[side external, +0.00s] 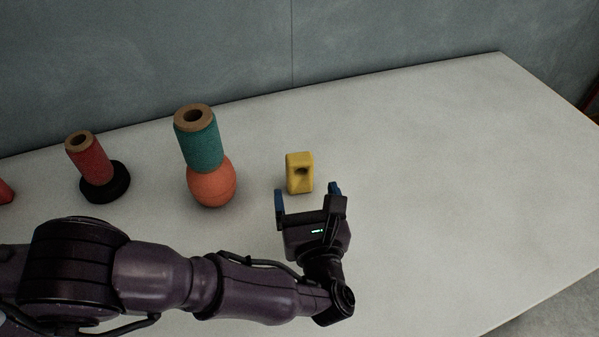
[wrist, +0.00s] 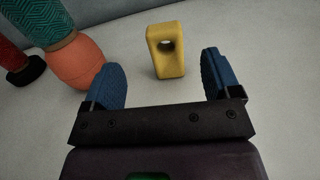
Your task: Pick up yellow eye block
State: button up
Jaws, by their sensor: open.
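The yellow eye block (side external: 299,174) stands upright on the white table, a small yellow block with a round hole near its top. In the wrist view the yellow eye block (wrist: 165,52) is ahead of my fingers, between their lines and slightly nearer the middle than either finger. My gripper (side external: 307,193) is open and empty, just in front of the block on the near side. Its two blue fingertips also show in the wrist view (wrist: 162,75), apart from each other and not touching the block.
Left of the block, a teal cylinder (side external: 203,147) stands on an orange ball (side external: 211,182), near my left finger in the wrist view. Farther left, a red cylinder (side external: 87,158) stands on a black disc (side external: 107,189). The table (side external: 450,160) is clear to the right. A grey wall runs behind.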

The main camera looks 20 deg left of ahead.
aim_at(301, 164)
jog(key=x, duration=0.9)
jog(key=shift+w, duration=0.25)
jog(key=shift+d, duration=0.1)
jog(key=c, duration=1.1)
